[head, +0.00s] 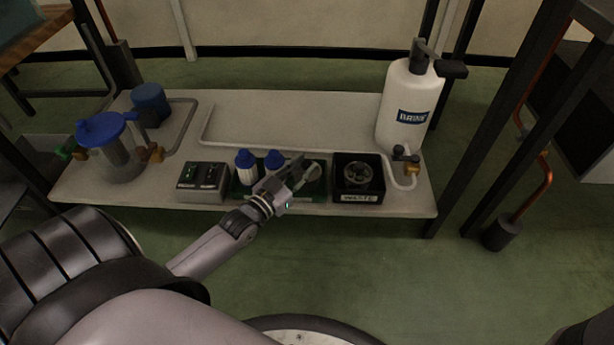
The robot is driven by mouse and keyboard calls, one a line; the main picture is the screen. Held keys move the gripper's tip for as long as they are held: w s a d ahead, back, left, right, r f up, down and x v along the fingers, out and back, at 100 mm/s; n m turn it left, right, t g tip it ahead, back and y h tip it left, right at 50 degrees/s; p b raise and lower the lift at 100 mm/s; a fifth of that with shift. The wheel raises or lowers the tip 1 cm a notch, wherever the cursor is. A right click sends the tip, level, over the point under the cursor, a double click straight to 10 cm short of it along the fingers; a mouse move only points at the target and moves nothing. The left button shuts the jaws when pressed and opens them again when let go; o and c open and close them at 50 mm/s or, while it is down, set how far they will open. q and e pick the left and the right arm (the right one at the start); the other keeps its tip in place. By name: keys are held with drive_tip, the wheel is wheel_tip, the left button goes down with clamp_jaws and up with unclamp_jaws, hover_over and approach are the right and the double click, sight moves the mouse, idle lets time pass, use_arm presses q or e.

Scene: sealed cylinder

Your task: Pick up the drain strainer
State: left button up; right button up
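My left gripper (302,169) reaches over the green tray (322,188) on the low bench. Its fingers point up and to the right. A small pale, round piece (313,168), which looks like the drain strainer, shows at the fingertips. The fingers look parted around it, but I cannot tell whether they grip it or whether it rests on the tray. The gripper hides part of the tray. My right gripper is not in view.
A black WASTE box (357,197) with a dark round thing inside sits right. A white bottle (407,104), a switch box (203,182) and a blue-topped vessel (121,165) stand on the bench (280,110).

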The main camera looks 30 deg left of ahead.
use_arm(q)
clamp_jaws()
drive_tip(key=shift+r, duration=0.15)
idle(0.4)
